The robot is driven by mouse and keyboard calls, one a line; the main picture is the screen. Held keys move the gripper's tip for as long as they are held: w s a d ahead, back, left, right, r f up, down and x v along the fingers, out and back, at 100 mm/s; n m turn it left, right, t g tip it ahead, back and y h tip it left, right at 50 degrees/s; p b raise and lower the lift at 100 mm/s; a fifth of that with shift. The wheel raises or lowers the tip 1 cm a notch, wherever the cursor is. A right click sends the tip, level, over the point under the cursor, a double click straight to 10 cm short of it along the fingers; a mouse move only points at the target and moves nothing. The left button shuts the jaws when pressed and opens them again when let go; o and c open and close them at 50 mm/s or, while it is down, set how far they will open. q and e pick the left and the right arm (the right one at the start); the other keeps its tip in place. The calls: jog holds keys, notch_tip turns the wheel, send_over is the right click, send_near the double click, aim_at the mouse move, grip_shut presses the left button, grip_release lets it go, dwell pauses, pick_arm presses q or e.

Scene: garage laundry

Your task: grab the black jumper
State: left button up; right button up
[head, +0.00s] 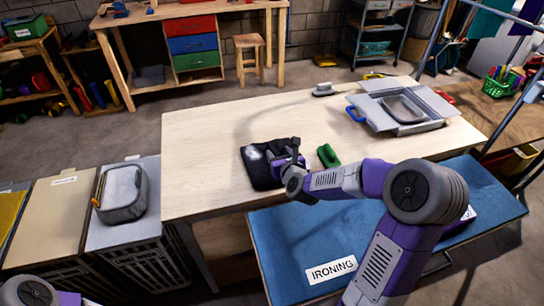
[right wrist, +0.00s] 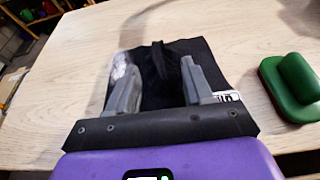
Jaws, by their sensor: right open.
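The black jumper (head: 257,173) lies as a small dark bundle on the wooden table, near its front edge, with a pale grey patch on its left part. In the right wrist view the jumper (right wrist: 160,95) spreads under and beyond my fingers, with a ridge of cloth standing up between them. A white label shows at its right edge. My right gripper (head: 287,157) is over the jumper's right part. In the right wrist view the gripper (right wrist: 157,85) is open, one finger on each side of the ridge. Of my left arm only a part shows at the bottom left; its gripper is out of view.
A green-handled block with a red base (right wrist: 293,85) stands close to the jumper's right. An iron (head: 322,89) and a grey case (head: 428,127) are farther back on the table (head: 190,140). A blue ironing surface (head: 290,255) adjoins the front. The table's left part is clear.

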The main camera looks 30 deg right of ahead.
aim_at(273, 147)
jog(key=x, duration=0.4)
jog(key=shift+w+a+f+b, duration=0.1)
jog(key=shift+w+f+b, duration=0.1)
jog(key=shift+w+b, duration=0.1)
jog(key=shift+c, duration=0.3)
grip_shut()
jog(key=shift+r, duration=0.1)
dwell(0.8)
